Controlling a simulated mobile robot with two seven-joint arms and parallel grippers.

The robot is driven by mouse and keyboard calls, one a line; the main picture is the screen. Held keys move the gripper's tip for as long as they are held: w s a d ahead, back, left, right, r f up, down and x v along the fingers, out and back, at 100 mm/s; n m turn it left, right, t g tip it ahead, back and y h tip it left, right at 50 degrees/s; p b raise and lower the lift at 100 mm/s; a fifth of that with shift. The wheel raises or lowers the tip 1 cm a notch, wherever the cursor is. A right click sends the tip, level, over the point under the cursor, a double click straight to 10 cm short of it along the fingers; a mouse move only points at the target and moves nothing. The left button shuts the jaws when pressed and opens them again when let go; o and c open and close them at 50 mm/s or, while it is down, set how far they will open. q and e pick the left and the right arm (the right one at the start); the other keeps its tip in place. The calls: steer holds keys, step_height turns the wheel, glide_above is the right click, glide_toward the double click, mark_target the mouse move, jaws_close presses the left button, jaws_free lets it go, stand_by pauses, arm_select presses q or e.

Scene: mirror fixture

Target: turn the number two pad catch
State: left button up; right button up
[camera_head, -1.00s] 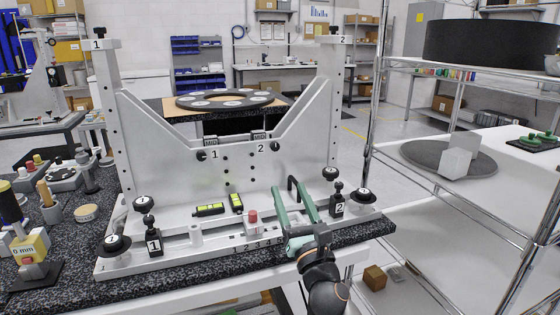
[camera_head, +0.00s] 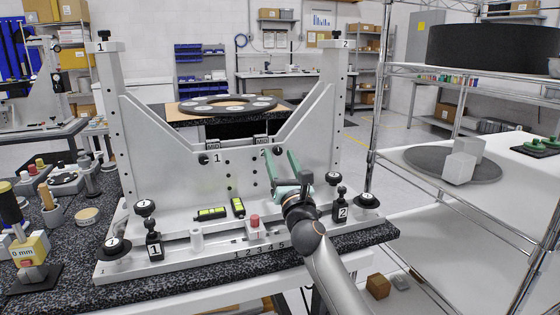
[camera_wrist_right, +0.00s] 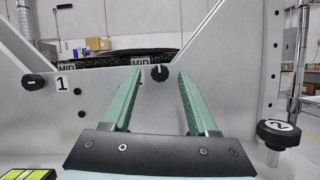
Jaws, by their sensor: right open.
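The number two pad catch appears to be the small black knob (camera_wrist_right: 159,73) on the upright plate under the right MID block; it shows between my right fingertips in the right wrist view. My right gripper (camera_head: 280,153) is open, its green fingers pointing at the plate around the spot by the "2" mark. In the right wrist view the gripper (camera_wrist_right: 159,76) has empty space between its fingers; I cannot tell whether they touch the knob. The number one knob (camera_head: 203,159) sits to the left beside its "1" label (camera_wrist_right: 62,83). My left gripper is out of view.
The grey fixture (camera_head: 150,150) stands on a speckled bench (camera_head: 85,245). A black hand knob marked 2 (camera_wrist_right: 280,133) and a clamp marked 2 (camera_head: 341,205) stand to the right of my arm. A wire shelf rack (camera_head: 440,185) is farther right.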

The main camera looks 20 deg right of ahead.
steer(key=shift+w+r, duration=0.1)
steer(key=shift+w, duration=0.15)
steer(key=shift+c, duration=0.3)
jaws_close()
